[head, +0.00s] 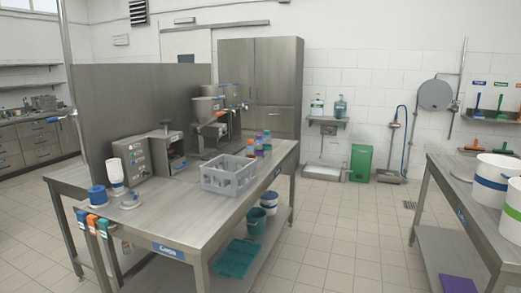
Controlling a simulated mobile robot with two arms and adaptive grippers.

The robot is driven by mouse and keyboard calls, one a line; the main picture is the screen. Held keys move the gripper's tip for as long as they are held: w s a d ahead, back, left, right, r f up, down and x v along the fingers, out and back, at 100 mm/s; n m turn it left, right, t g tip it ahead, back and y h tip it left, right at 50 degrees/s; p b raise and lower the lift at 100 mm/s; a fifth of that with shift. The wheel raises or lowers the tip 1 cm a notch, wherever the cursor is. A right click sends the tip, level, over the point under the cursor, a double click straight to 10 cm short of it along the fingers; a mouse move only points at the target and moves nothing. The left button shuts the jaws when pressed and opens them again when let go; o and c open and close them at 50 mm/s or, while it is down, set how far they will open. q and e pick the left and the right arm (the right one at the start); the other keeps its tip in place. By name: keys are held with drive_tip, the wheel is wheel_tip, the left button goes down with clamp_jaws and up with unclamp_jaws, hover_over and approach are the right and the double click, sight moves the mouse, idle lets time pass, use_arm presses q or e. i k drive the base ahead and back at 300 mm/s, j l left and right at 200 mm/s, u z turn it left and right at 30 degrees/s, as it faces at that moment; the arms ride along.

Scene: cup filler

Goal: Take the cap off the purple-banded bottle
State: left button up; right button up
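A small group of bottles stands on the steel table (180,222), behind the grey crate. One of them, a bottle with purple on it (259,145), is near the middle of the group. Beside it are a bottle with orange on it (250,149) and a bottle with a blue top (267,141). They are small and far off, so I cannot clearly make out their bands or caps. The crate's rim hides part of the nearest bottle. Neither of my grippers shows in the head view.
A grey crate (228,178) stands on the table in front of the bottles. A steel machine (140,160) and blue container (97,195) are at its left. Tiled floor (345,230) separates it from the right table (452,195), which holds white buckets (490,190).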

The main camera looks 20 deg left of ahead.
sight(259, 143)
drive_tip(key=i+u, duration=0.2)
drive_tip(key=u, duration=0.25)
drive_tip(key=i+l+u, duration=0.1)
drive_tip(key=u, duration=0.3)
drive_tip(key=i+l+u, duration=0.2)
drive_tip(key=i+l, duration=0.25)
drive_tip(key=i+l+u, duration=0.2)
drive_tip(key=i+l, duration=0.3)
drive_tip(key=i+l+u, duration=0.2)
drive_tip(key=i+l, duration=0.2)
drive_tip(key=l, duration=0.2)
